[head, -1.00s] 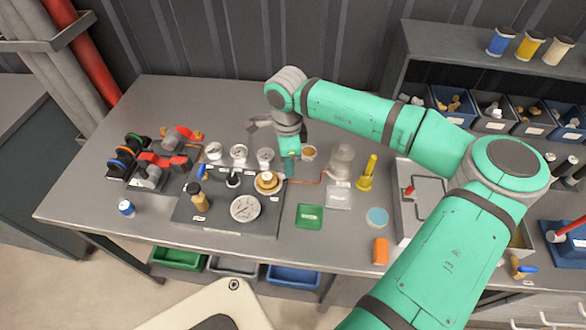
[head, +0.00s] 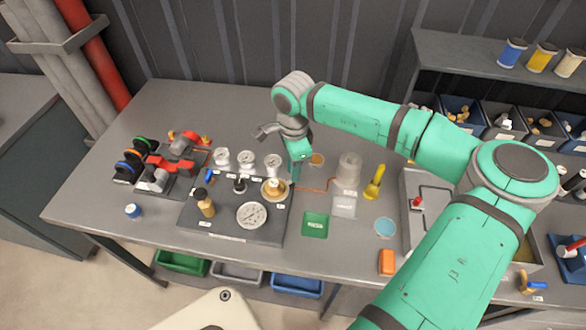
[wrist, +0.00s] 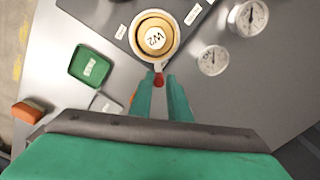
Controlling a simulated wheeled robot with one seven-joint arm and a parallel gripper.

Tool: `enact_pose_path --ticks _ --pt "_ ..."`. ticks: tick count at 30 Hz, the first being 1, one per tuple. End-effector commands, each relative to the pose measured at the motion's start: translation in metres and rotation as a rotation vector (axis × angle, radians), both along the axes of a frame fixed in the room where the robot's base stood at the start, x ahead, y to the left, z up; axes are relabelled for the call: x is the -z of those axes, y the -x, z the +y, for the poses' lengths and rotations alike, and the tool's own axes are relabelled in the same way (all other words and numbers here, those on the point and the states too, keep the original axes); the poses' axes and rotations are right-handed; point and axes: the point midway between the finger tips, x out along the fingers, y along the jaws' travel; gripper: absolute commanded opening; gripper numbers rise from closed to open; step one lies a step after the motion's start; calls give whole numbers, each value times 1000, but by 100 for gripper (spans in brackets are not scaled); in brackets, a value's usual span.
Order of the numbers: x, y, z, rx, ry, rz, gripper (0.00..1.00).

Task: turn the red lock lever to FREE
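A small red knob (wrist: 159,80), which looks like the end of the red lock lever, shows in the wrist view at the lower edge of a round brass and white fitting marked W2 (wrist: 154,37). My gripper (wrist: 160,84) has its two teal fingers apart, one on each side of the red knob at their tips. I see no clear contact. In the head view my gripper (head: 296,178) points down just right of the brass fitting (head: 275,189); the red knob is hidden there. I cannot read a FREE mark.
A dark plate (head: 225,222) carries a large gauge (head: 251,215) and a brass-topped bottle (head: 205,203). Small gauges (head: 246,160) stand behind it. Red-handled valves (head: 178,150) are at left. A green tray (head: 315,225), clear jar (head: 348,170) and yellow funnel (head: 375,182) stand right.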

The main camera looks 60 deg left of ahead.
Motion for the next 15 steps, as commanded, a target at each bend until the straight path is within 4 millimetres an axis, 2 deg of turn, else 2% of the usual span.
enact_pose_path --ticks 2,11,15 --pt "0 0 1 0 -1 0 32" --pt "-1 0 0 0 1 0 32" --pt "-12 0 0 0 0 -1 32"
